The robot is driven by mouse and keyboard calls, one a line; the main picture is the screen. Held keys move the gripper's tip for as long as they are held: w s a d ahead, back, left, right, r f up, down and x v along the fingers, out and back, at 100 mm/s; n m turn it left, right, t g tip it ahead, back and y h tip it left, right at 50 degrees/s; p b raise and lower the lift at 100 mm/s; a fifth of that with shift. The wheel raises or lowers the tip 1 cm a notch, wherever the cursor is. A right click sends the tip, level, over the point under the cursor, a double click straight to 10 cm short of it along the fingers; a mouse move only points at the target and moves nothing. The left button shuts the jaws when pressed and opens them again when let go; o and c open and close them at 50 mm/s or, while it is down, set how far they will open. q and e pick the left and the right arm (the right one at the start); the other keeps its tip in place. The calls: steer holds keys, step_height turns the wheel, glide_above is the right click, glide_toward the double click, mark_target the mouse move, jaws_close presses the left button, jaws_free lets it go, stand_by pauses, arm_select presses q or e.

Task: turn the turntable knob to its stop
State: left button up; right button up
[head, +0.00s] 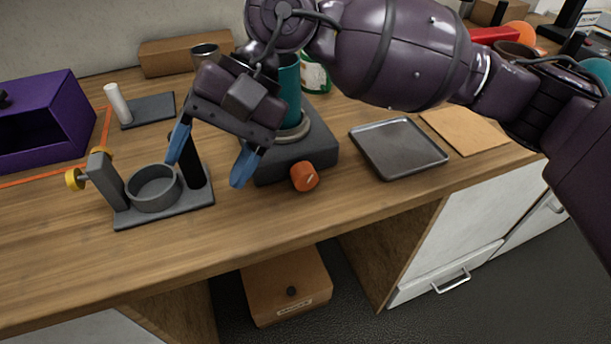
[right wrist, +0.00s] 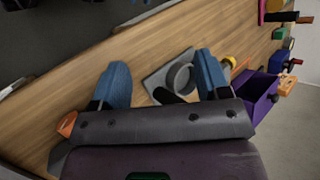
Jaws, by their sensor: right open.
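The turntable (head: 322,152) is a dark grey block with a light round ring on top, standing on the wooden counter. A teal cylinder (head: 289,88) stands on it, partly hidden by my right arm. The orange knob (head: 304,176) is on its front face; an orange piece also shows at the left edge of the right wrist view (right wrist: 67,124). My right gripper (head: 211,165) is open and empty, with blue fingertips. It is to the left of the knob, apart from it, above the counter beside the grey fixture. My left gripper is not in view.
A grey fixture with a ring cup (head: 154,188) and posts stands left of the turntable. A dark tray (head: 398,148) and a brown board (head: 464,131) lie to the right. A purple box (head: 70,115) is at far left. The front counter strip is clear.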

mark_target(305, 172)
steer(key=w+d+t+h, duration=0.2)
steer(key=d, duration=0.1)
steer(key=w+d+f+t+h, duration=0.1)
steer(key=w+d+t+h, duration=0.1)
steer(key=w+d, duration=0.1)
steer(key=w+d+f+n+t+h, duration=0.1)
steer(key=w+d+t+h, duration=0.1)
steer(key=d+h, duration=0.1)
steer(key=shift+w+d, duration=0.3)
steer(key=shift+w, duration=0.1)
steer(key=shift+d+f, duration=0.1)
steer(key=shift+d, duration=0.15)
steer(key=f, duration=0.3)
steer(key=f+b, duration=0.1)
steer(key=f, duration=0.5)
steer(key=shift+d, duration=0.4)
steer(key=shift+w+d+f, duration=0.1)
steer(key=shift+f, duration=0.75)
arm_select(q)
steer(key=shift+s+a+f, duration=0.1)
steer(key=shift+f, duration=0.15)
arm_select(e)
steer(key=shift+c, duration=0.4)
